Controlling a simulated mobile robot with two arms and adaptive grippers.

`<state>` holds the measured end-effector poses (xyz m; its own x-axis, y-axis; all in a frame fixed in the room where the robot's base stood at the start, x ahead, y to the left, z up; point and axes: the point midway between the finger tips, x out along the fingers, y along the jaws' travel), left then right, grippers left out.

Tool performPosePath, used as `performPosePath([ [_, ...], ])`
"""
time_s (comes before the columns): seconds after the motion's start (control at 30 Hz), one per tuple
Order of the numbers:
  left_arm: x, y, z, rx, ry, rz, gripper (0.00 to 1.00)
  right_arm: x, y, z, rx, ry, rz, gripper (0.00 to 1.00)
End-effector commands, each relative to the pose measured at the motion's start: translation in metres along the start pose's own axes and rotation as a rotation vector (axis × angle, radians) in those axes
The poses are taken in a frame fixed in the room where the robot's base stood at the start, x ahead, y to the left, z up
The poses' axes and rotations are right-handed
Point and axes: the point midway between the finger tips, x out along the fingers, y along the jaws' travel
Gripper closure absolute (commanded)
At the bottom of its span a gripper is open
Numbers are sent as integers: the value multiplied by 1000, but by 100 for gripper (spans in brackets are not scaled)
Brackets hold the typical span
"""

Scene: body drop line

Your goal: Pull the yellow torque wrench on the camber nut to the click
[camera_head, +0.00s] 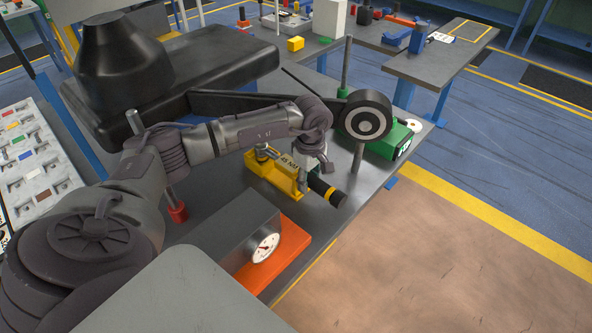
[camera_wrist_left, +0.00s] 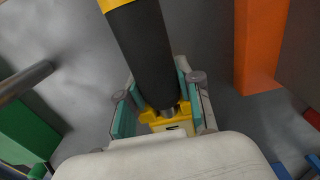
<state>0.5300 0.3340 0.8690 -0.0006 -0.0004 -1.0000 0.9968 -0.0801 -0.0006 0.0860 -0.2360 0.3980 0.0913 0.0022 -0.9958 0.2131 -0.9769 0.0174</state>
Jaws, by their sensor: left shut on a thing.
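The yellow torque wrench (camera_head: 268,180) lies low over the grey bench in the head view, its black grip and yellow ring pointing to the lower right. My left gripper (camera_head: 311,174) reaches down onto the handle near the black grip. In the left wrist view the wrench's black grip (camera_wrist_left: 145,55) runs down between the teal finger pads of my left gripper (camera_wrist_left: 158,103), which is shut on the wrench. A small metal piece stands at the wrench's far left end; I cannot tell whether it is the camber nut. My right gripper is not in view.
A black arm with a round bushing (camera_head: 366,116) on a post stands just behind the wrench. A green box (camera_head: 388,146) sits to its right. A grey gauge box (camera_head: 235,230) on an orange plate (camera_head: 282,262) is in front. The floor at right is clear.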

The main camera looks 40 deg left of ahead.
Motion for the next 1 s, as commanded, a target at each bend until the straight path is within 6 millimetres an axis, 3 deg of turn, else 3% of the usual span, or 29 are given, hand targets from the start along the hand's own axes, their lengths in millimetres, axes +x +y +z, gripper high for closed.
performPosePath([
  [1.0, -50, 1, 0, 0, 0, 2, 100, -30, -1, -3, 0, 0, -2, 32],
])
